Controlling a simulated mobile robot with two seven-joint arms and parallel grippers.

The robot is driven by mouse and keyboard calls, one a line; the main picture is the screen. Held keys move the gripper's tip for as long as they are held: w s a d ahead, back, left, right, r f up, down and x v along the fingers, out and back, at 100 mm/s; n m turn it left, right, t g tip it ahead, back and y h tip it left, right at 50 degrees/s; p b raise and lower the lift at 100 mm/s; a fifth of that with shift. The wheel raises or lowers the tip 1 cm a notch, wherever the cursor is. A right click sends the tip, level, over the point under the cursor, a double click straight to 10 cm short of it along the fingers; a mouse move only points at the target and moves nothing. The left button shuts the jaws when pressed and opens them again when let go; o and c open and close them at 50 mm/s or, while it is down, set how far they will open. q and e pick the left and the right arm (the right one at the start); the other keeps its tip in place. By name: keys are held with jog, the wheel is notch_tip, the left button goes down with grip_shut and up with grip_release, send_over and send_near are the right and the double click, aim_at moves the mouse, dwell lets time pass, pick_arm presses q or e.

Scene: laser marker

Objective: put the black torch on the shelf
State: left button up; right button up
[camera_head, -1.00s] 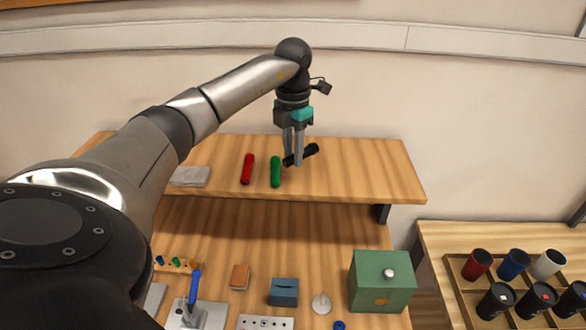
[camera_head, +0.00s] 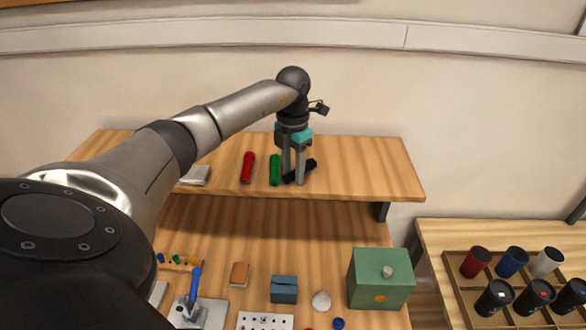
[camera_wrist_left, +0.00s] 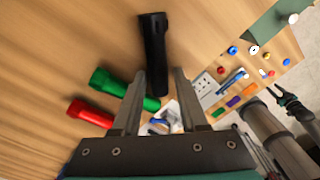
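The black torch (camera_head: 310,164) lies on the wooden shelf (camera_head: 360,170), to the right of the green torch (camera_head: 275,169) and the red torch (camera_head: 248,168). My left gripper (camera_head: 293,181) points down at the shelf, its fingers apart on either side of the black torch. In the left wrist view, the near end of the black torch (camera_wrist_left: 153,50) sits between the fingertips (camera_wrist_left: 160,72), with small gaps visible on both sides. The fingers hide part of the torch in the head view.
A grey item (camera_head: 197,175) lies on the shelf's left, partly behind my arm. Below are a green box (camera_head: 380,287), a blue box (camera_head: 284,290) and small parts. A cup tray (camera_head: 460,297) stands at right. The shelf's right side is clear.

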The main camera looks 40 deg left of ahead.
aim_at(293, 172)
pick_arm(q)
jog(key=shift+o, duration=0.9)
jog(key=shift+r, duration=0.15)
notch_tip(293, 172, up, 12)
jog(key=shift+b, duration=0.4)
